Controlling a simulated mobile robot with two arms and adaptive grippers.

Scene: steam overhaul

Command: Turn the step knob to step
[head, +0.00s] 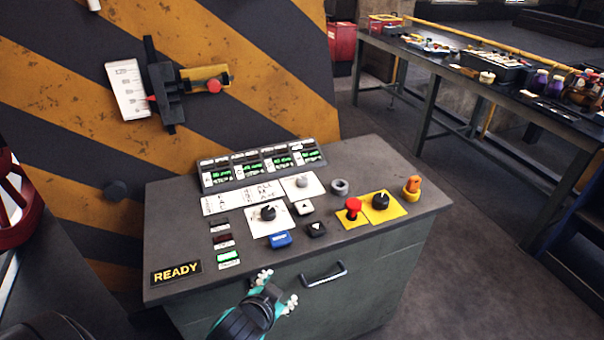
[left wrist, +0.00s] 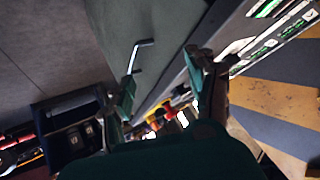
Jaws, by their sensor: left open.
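The control desk (head: 185,225) has several knobs on its sloping top. A black knob (head: 267,213) sits on a white plate, a grey knob (head: 302,182) on another white plate, and a black knob (head: 381,201) on a yellow plate. Their lettering is too small to read, so I cannot tell which is the step knob. My left gripper (head: 277,288) is open and empty at the desk's front edge, below and apart from the knobs. In the left wrist view its two fingers (left wrist: 163,83) are spread, with the desk's front and handle beyond. My right gripper is not in view.
A red mushroom button (head: 353,205), blue button (head: 280,240), orange switch (head: 412,185) and grey ring (head: 340,187) crowd the top. A lit READY sign (head: 177,272) is at front left. A handle (head: 323,274) juts from the front. A cluttered workbench (head: 450,62) stands behind right.

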